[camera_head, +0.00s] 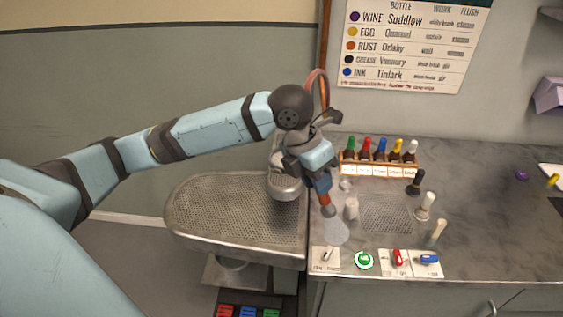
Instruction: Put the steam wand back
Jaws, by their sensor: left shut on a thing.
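The wand's holder cannot be made out. My right gripper is not in view.
The perforated pressing board (235,221) lies to the left. Switches (398,257) line the front edge. The counter's right side has free room.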

